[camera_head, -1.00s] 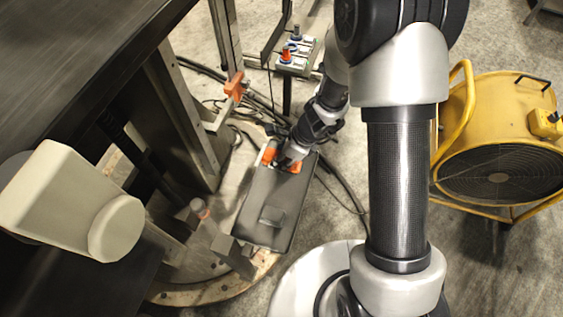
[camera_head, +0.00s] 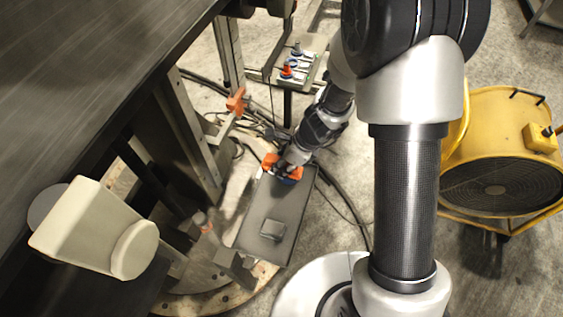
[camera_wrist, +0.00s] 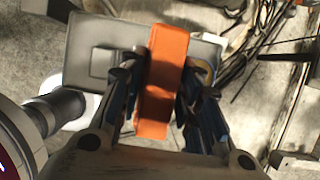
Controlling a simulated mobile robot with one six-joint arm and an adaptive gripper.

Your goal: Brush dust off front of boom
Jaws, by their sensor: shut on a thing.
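My gripper (camera_wrist: 155,95) is shut on an orange block-like thing, apparently the brush (camera_wrist: 163,75). It stands across the jaws in the wrist view; its bristles cannot be made out. In the head view my gripper (camera_head: 284,170) is over the far end of a grey flat-topped box, with orange brush parts (camera_head: 292,171) showing at both sides. Whether the brush touches the box is unclear. A large dark beam (camera_head: 90,70), which looks like the boom, fills the upper left, well away from my gripper. Dust cannot be made out on it.
The grey box (camera_head: 255,235) has a small raised square on top. A cream housing (camera_head: 85,225) stands at the left. A control box (camera_head: 305,62) with knobs is behind my gripper. A yellow fan (camera_head: 500,165) stands right. Cables (camera_head: 340,175) lie on the floor.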

